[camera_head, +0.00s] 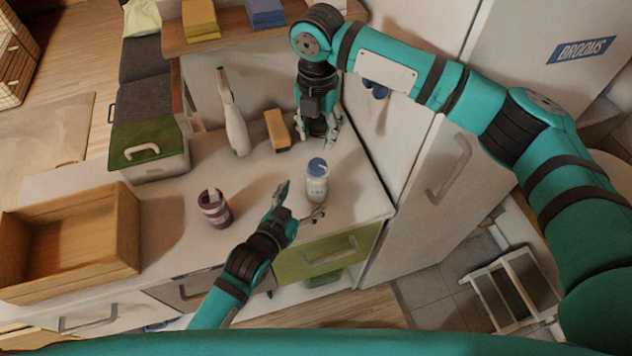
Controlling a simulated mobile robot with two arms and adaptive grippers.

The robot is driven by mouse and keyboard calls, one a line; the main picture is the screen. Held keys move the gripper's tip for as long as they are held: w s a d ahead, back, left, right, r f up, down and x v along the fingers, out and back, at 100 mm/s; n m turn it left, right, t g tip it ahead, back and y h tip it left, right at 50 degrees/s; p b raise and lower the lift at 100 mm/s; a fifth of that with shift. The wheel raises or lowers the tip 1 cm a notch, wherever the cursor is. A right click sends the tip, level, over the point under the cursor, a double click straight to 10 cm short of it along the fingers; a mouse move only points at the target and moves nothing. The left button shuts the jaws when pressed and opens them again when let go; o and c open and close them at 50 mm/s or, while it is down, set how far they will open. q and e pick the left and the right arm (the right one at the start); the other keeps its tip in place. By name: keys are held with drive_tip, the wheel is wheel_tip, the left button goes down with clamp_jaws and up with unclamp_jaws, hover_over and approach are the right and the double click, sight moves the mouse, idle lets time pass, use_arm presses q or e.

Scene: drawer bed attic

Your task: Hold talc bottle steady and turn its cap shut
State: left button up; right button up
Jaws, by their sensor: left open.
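The talc bottle (316,188) stands upright on the white counter (352,205). It is a pale, clear-looking bottle with a label, and its blue cap (317,167) sits on top; I cannot tell how tight it is. My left gripper (301,202) is open, low at the bottle's front left, with one finger left of the bottle and the other in front of its base. My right gripper (318,142) points down behind the bottle, apart from the cap. Its fingers look spread, and a small greyish patch near the tips is unclear.
A white spray-type bottle (236,130) and a wooden block (277,129) stand behind. A purple-and-white cup (214,210) is left of my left gripper. A wooden box (128,230) and green-lidded bin (150,165) are further left. The counter right of the bottle is clear.

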sight(317, 164)
use_arm(q)
drive_tip(key=x, duration=0.7)
drive_tip(key=shift+w+d+f, duration=0.1)
drive_tip(key=shift+w+d, duration=0.05)
drive_tip(key=shift+w, duration=0.2)
drive_tip(key=c, duration=1.3)
drive_tip(key=shift+c, duration=0.3)
use_arm(e)
drive_tip(key=o, duration=0.4)
drive_tip(key=shift+r+n, duration=0.2)
drive_tip(key=shift+n, duration=0.2)
drive_tip(key=shift+o, duration=0.6)
drive_tip(key=n, duration=0.1)
drive_tip(key=r+n, duration=0.1)
drive_tip(key=n, duration=0.2)
drive_tip(key=shift+r, duration=0.35)
drive_tip(key=shift+n, duration=0.4)
wheel_tip(317, 164, down, 12)
drive_tip(key=shift+r, duration=0.1)
drive_tip(key=shift+c, duration=0.4)
drive_tip(key=c, duration=1.1)
